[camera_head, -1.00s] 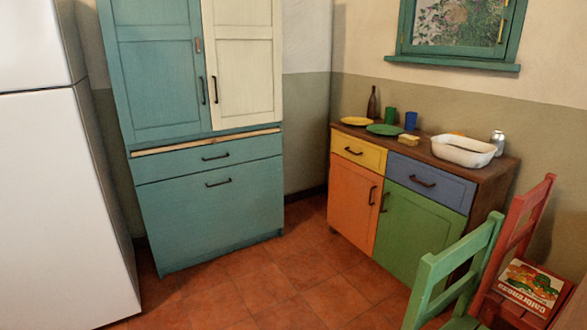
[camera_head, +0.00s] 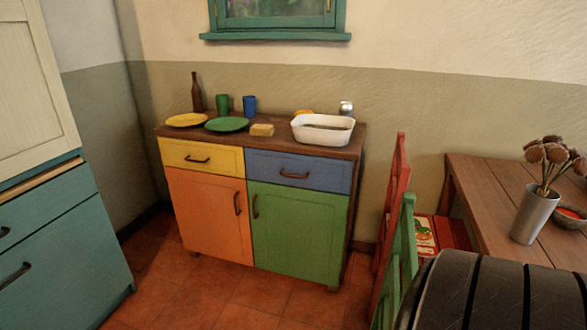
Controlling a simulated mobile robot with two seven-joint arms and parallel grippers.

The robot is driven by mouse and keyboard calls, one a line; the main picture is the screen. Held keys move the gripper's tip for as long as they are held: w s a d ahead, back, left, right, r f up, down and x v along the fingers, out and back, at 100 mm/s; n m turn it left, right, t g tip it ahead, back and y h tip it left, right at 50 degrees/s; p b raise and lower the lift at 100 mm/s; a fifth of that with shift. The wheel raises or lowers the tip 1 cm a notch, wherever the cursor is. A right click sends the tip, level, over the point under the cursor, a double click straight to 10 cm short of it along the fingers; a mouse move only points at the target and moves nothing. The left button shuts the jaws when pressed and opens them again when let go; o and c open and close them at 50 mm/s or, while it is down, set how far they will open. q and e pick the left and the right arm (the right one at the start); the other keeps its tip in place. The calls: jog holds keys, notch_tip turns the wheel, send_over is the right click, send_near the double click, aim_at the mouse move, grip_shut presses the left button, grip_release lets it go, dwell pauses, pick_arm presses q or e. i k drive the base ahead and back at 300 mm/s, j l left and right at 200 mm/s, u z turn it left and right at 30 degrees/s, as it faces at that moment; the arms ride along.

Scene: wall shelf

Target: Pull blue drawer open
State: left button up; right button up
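The blue drawer (camera_head: 322,177) is shut in the top right of the wooden-topped cabinet (camera_head: 352,155) by the back wall. Its dark handle (camera_head: 294,175) runs level across its front. A yellow drawer (camera_head: 178,155) is to its left, and a green door (camera_head: 300,225) is below it. Neither of my grippers shows in the view. A dark ribbed arm part, apparently mine, fills the lower right corner.
Red (camera_head: 396,190) and green (camera_head: 404,245) chairs stand right of the cabinet. A wooden table (camera_head: 475,190) bears a metal vase (camera_head: 534,215). A white basin (camera_head: 345,137) and plates sit on the cabinet. A teal cupboard (camera_head: 75,250) is at left. The tiled floor (camera_head: 255,300) before the cabinet is clear.

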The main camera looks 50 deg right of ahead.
aim_at(328, 174)
jog(key=i+l+z, duration=0.1)
jog(key=i+z, duration=0.95)
jog(key=z, duration=0.15)
jog(key=i+j+z, duration=0.2)
jog(key=z, duration=0.15)
jog(key=i, duration=0.1)
